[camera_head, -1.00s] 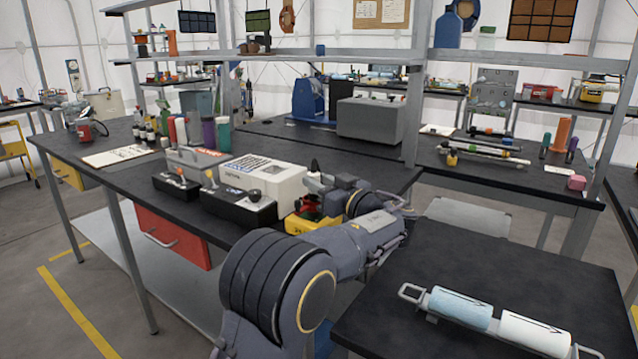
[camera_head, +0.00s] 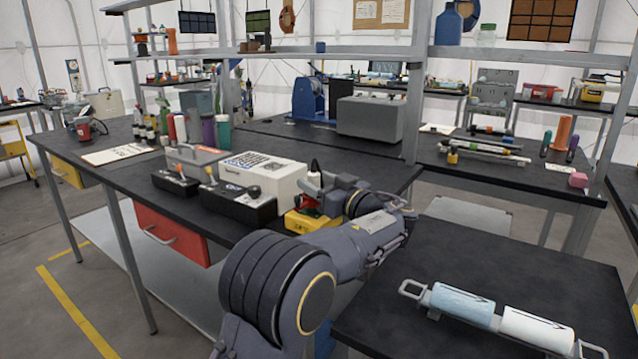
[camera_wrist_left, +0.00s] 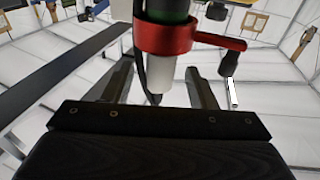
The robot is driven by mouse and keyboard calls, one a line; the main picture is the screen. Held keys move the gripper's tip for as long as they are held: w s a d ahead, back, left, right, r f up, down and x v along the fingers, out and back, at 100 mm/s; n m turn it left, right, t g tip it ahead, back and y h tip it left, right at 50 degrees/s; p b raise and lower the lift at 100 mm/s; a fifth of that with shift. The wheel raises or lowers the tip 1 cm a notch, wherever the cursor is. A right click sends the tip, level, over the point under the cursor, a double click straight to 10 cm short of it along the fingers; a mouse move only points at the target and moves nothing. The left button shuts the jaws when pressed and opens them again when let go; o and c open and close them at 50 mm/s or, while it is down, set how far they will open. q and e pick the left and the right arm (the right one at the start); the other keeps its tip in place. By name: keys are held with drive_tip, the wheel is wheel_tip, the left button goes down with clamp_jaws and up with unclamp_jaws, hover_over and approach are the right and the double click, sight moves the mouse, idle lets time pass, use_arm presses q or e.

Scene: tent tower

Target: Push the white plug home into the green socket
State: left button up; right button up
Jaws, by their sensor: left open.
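In the left wrist view, the green socket (camera_wrist_left: 167,10) shows at the top, with a red collar and side lever (camera_wrist_left: 175,38) around its lower part. The white plug (camera_wrist_left: 163,72) shows just below the collar in this view; how deep it sits is hidden by the collar. My left gripper (camera_wrist_left: 157,80) is open, with one finger on each side of the plug and visible gaps. In the head view, my left gripper (camera_head: 322,186) is at the red and yellow fixture (camera_head: 307,221) on the bench; plug and socket cannot be made out there. My right gripper is not in view.
Black control boxes (camera_head: 238,207) and a white keypad box (camera_head: 265,170) stand left of the fixture on the dark bench (camera_head: 110,178). A dark cable (camera_wrist_left: 139,62) hangs beside the plug. A nearer table (camera_head: 480,262) holds a blue and white cylinder assembly (camera_head: 463,304).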

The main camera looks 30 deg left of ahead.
use_arm(q)
drive_tip(key=shift+d, duration=0.1)
drive_tip(key=v, duration=0.7)
drive_tip(key=shift+s+d, duration=0.15)
drive_tip(key=shift+d, duration=0.15)
